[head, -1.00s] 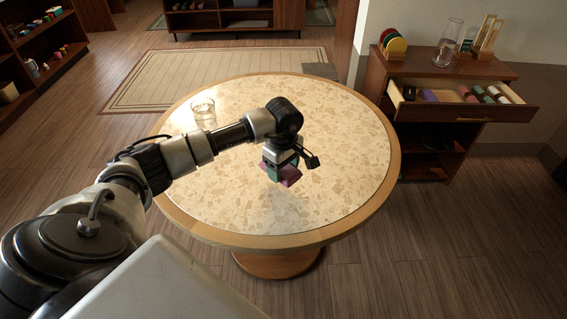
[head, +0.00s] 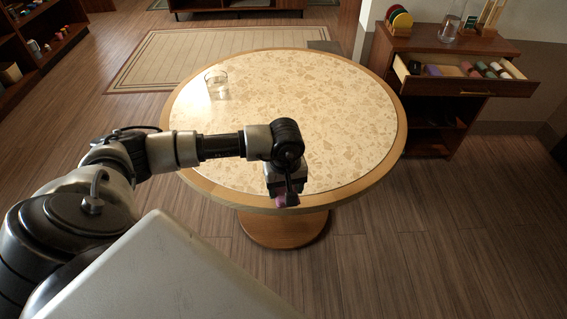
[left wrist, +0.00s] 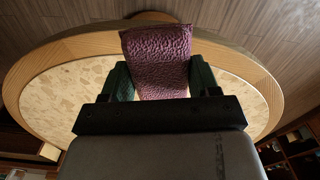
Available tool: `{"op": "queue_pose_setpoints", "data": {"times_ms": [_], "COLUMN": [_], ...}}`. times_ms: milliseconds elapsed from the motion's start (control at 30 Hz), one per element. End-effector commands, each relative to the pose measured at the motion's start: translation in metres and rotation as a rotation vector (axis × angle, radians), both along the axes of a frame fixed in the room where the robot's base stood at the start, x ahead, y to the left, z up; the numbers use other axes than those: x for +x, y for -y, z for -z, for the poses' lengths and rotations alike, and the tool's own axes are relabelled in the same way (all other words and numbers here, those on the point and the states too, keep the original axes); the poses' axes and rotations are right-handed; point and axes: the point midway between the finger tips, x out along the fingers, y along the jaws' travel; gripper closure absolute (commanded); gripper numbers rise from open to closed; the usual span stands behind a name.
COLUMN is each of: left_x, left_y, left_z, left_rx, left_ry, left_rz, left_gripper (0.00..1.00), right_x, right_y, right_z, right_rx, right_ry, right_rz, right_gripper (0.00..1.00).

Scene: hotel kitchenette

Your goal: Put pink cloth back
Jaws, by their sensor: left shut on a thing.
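The pink cloth (left wrist: 158,58) is a small folded piece with a bumpy, purplish-pink surface. It sits between the two green-padded fingers of my left gripper (left wrist: 160,82) in the left wrist view. In the head view my left gripper (head: 284,200) is shut on it over the near edge of the round table, and a little pink (head: 291,201) shows at the fingertips. The open drawer (head: 470,85) of the wooden cabinet at the right holds several rolled or folded cloths (head: 482,70) in different colours. My right gripper is not in view.
The round table (head: 340,110) has a pale speckled top with a clear glass (head: 217,85) at its far left. A glass carafe (head: 449,29) and coloured discs (head: 399,20) stand on the cabinet (head: 425,42). Wood floor (head: 440,230) lies clear between table and cabinet.

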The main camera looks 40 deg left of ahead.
Motion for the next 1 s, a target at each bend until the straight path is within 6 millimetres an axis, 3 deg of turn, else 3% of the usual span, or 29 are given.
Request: {"op": "queue_pose_setpoints", "data": {"times_ms": [300, 600, 800, 967, 1000], "left_x": [-0.066, -0.110, -0.107, -0.107, -0.107], "left_y": [0.055, 0.090, 0.090, 0.089, 0.088], "left_z": [0.029, 0.048, 0.048, 0.048, 0.048], "left_rx": [-0.002, -0.001, -0.003, -0.003, -0.001], "left_ry": [-0.001, -0.001, 0.001, -0.001, -0.002], "left_rz": [0.512, 0.855, 0.841, 0.836, 0.835], "left_gripper": [0.61, 0.61, 0.61, 0.61, 0.61], "right_x": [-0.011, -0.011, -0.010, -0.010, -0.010], "right_y": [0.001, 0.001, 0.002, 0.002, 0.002], "right_z": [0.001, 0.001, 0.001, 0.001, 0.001], "right_rx": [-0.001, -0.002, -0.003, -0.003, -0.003], "right_ry": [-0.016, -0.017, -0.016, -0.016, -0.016], "right_rz": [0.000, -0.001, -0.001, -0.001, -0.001], "right_gripper": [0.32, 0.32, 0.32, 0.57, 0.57]}}
